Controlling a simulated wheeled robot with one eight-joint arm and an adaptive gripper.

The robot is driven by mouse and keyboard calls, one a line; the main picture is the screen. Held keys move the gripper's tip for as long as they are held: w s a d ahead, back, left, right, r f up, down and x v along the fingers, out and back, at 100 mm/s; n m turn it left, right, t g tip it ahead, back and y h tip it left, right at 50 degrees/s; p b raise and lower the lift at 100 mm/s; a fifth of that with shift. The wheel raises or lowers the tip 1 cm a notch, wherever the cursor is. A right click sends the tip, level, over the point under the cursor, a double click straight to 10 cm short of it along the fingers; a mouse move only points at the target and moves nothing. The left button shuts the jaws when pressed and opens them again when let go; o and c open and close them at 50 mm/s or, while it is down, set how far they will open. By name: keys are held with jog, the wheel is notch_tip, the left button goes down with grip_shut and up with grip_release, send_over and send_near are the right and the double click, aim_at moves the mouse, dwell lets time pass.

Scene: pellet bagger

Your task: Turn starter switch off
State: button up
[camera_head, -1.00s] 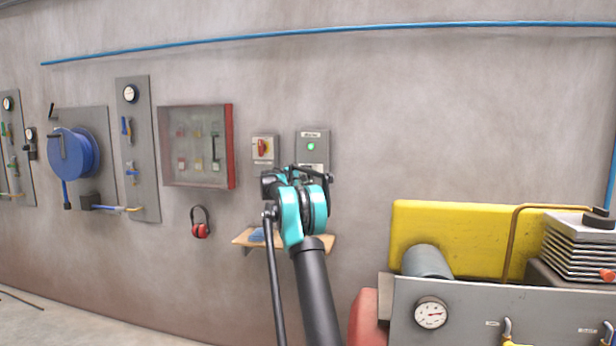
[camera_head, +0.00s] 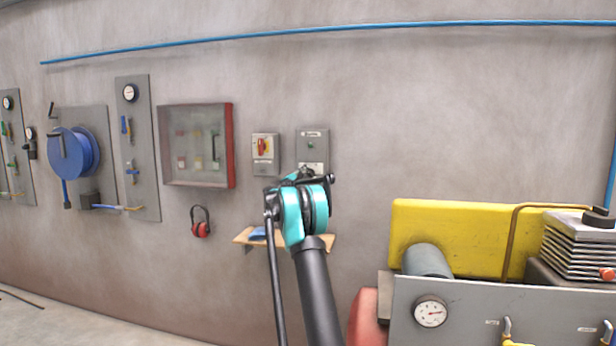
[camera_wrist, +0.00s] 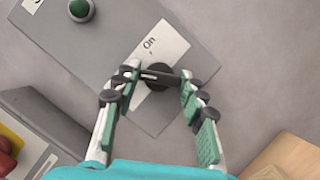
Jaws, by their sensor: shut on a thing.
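The grey starter box (camera_head: 321,137) is on the wall, above and behind my gripper in the head view. Its round lamp (camera_head: 311,147) looks dull and unlit; it shows dark green in the wrist view (camera_wrist: 80,8). In the wrist view the starter switch (camera_wrist: 158,82) is a black round knob with a bar handle, beside a white label reading "On" (camera_wrist: 150,45). My gripper (camera_wrist: 159,75) is shut on the switch's bar, one fingertip at each end. In the head view my wrist hides the switch.
A grey box with a red rotary switch (camera_head: 263,147) is just left of the starter box. A wooden shelf (camera_head: 243,239) is below. Red ear muffs (camera_head: 201,229) hang at left. A machine with a yellow guard (camera_head: 465,235) stands at right.

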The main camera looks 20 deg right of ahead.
dwell(0.4)
jog(key=o, duration=1.2)
jog(key=shift+c, duration=0.2)
jog(key=v, duration=1.2)
jog(key=shift+f, duration=0.1)
